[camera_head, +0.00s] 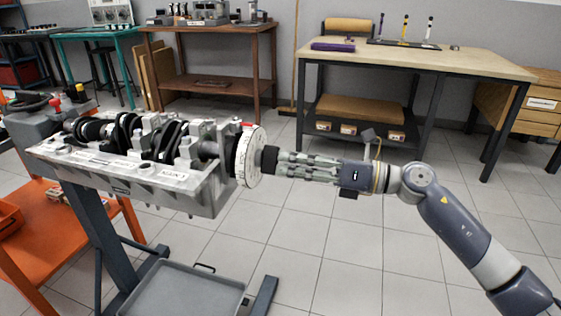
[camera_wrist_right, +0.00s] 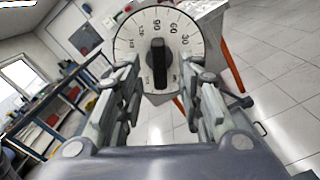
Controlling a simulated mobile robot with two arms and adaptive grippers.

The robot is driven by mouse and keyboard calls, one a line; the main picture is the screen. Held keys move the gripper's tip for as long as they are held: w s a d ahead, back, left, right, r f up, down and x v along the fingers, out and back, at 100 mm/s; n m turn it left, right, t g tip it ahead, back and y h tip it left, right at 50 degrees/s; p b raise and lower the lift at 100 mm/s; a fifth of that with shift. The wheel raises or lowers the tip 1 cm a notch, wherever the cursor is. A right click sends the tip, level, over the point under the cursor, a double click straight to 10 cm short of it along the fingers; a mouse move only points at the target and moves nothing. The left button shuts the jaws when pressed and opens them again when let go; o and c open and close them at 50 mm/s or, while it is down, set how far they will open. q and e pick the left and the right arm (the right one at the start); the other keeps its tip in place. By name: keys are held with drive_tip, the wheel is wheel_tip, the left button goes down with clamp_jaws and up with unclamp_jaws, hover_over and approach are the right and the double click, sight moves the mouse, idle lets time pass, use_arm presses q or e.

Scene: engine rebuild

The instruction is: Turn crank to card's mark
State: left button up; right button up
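The engine block (camera_head: 185,182) sits on a stand with the crank (camera_head: 135,135) lying along its open top. At its right end is a white degree dial (camera_head: 252,155) with a black knob (camera_head: 270,160) in its centre. The right wrist view shows the dial face (camera_wrist_right: 183,40), with 90, 60 and 30 readable, and the black bar-shaped knob (camera_wrist_right: 157,65). My right gripper (camera_head: 280,163) points at the knob. In its wrist view the fingers (camera_wrist_right: 168,78) are spread on both sides, with gaps to the knob. A red pointer (camera_head: 246,124) is at the dial's top. No card is identifiable. My left gripper is out of view.
A grey tray (camera_head: 190,291) lies low beneath the block. An orange cart (camera_head: 40,225) stands at the left. A workbench (camera_head: 420,62) with coloured tools and a brown bench (camera_head: 210,80) stand behind. The floor right of the dial is clear.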

drive_tip(key=v, duration=0.8)
drive_tip(key=shift+d, duration=0.35)
